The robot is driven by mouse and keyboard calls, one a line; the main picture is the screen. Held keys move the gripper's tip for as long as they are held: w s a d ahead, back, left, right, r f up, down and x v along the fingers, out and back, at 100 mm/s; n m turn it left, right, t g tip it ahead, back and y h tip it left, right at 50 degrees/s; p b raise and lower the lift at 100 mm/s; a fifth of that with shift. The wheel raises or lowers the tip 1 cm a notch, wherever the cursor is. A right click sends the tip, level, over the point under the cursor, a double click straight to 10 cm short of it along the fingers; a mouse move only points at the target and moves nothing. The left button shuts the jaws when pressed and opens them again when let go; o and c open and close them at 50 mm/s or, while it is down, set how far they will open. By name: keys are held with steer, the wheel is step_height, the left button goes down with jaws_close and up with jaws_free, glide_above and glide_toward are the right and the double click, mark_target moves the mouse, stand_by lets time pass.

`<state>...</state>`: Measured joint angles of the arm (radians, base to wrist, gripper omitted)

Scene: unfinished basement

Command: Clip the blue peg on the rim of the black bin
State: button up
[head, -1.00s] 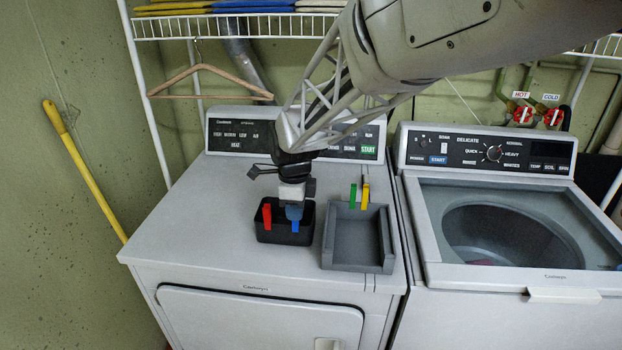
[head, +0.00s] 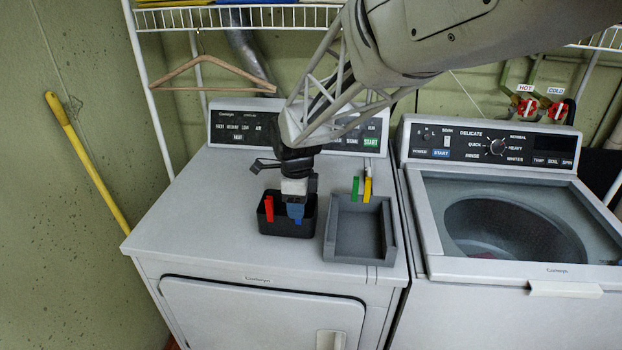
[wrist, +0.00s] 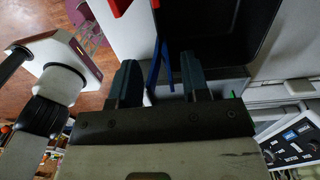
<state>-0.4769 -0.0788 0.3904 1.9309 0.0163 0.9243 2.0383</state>
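The black bin (head: 275,228) stands on the white dryer top; its dark inside shows in the wrist view (wrist: 225,28). The blue peg (head: 298,221) is at the bin's front side, its upper part hidden by my fingers in the head view. In the wrist view two blue strips of the peg (wrist: 155,66) show between my fingers, seemingly on either side of the bin wall. My gripper (head: 295,212) points down over the peg. Its fingers (wrist: 160,82) stand apart, with a visible gap to the peg. Exact contact is hard to judge.
A red peg (head: 268,208) is at the bin's left part. A grey tray (head: 351,258) stands close to the right of the bin, with a green peg (head: 355,188) and a yellow peg (head: 367,190) at its back rim. The dryer top is clear to the left.

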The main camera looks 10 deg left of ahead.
steer(key=shift+r, duration=0.1)
step_height(320, 180, up, 8)
steer(key=shift+f, duration=0.2)
stand_by(0.6)
steer(key=shift+w+d, duration=0.1)
steer(key=s+d+r+n+t, duration=0.1)
steer(key=s+d+r+n, duration=0.1)
steer(key=s+d+n, duration=0.5)
steer(key=s+d+r+n+t, duration=0.1)
steer(key=s+d+r+n, duration=0.3)
steer(key=d, duration=0.8)
steer(key=s+d+f+n, duration=0.2)
steer(key=s+d, duration=0.3)
steer(key=s, duration=0.3)
steer(key=s+d+f+n+t, duration=0.1)
steer(key=s+d+n, duration=0.3)
steer(key=s, duration=0.4)
steer(key=shift+s+d+f+n, duration=0.15)
steer(key=shift+d+f+n, duration=0.3)
steer(key=shift+d, duration=0.4)
